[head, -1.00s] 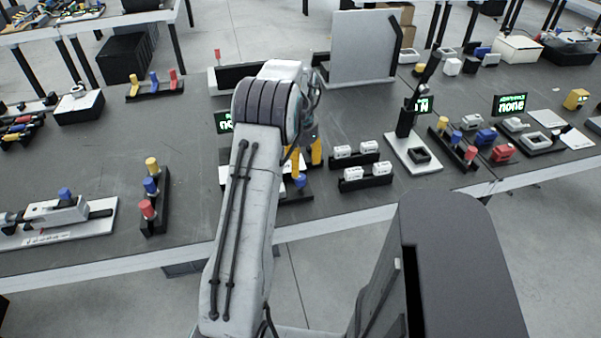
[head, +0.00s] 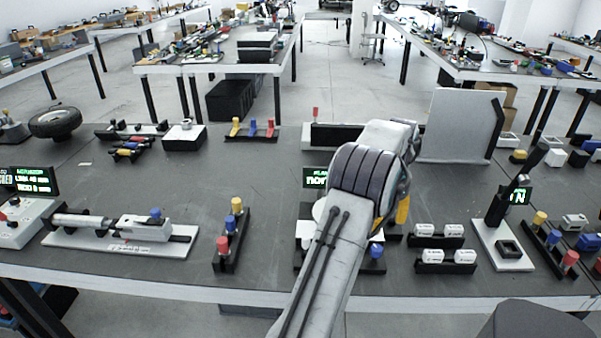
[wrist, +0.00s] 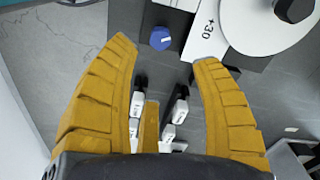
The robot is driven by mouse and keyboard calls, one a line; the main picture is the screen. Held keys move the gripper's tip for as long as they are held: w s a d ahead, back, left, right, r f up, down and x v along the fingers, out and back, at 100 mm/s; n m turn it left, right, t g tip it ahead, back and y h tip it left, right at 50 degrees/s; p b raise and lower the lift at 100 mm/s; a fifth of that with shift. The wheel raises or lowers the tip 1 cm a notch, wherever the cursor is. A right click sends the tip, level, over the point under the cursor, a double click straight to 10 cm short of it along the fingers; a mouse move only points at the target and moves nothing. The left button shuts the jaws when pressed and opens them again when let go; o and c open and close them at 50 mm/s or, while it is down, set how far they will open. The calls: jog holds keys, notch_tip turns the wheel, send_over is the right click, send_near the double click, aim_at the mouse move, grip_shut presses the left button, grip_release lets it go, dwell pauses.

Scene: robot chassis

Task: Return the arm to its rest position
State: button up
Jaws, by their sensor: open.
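My gripper (wrist: 165,75) shows in the wrist view with its yellow fingers spread apart and nothing between the tips. In the head view my arm reaches forward over the near part of the table (head: 120,280), and its bulky wrist hides most of the gripper. One yellow finger (head: 403,210) shows to the right of the wrist. Below the fingers in the wrist view are white blocks in black holders (wrist: 137,103), a blue knob (wrist: 160,38) and a white plate marked +30 (wrist: 206,35).
White blocks in black racks (head: 445,257) stand right of my arm, beside a white-based stand with a black post (head: 500,250). A rack of coloured knobs (head: 228,240) and a white-based fixture (head: 120,240) stand left. An upright grey panel (head: 455,125) stands behind. Bare tabletop lies at left centre.

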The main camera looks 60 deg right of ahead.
dwell(0.4)
jog(key=a+f+n+y, duration=0.2)
jog(key=a+f+n, duration=0.45)
jog(key=a, duration=0.25)
jog(key=w+a+r+n+t, duration=0.1)
jog(key=w+a+r+n, duration=0.3)
jog(key=a, duration=1)
jog(key=w+a+r+n+t+h, duration=0.1)
jog(key=w+a+r+n, duration=0.4)
jog(key=a, duration=0.9)
jog(key=w+a+r+n+t+h, duration=0.1)
jog(key=w+a+r+n, duration=0.4)
jog(key=w+a+n, duration=0.5)
jog(key=shift+w+a+r, duration=0.2)
jog(key=shift+w+a, duration=0.35)
jog(key=shift+a, duration=1.35)
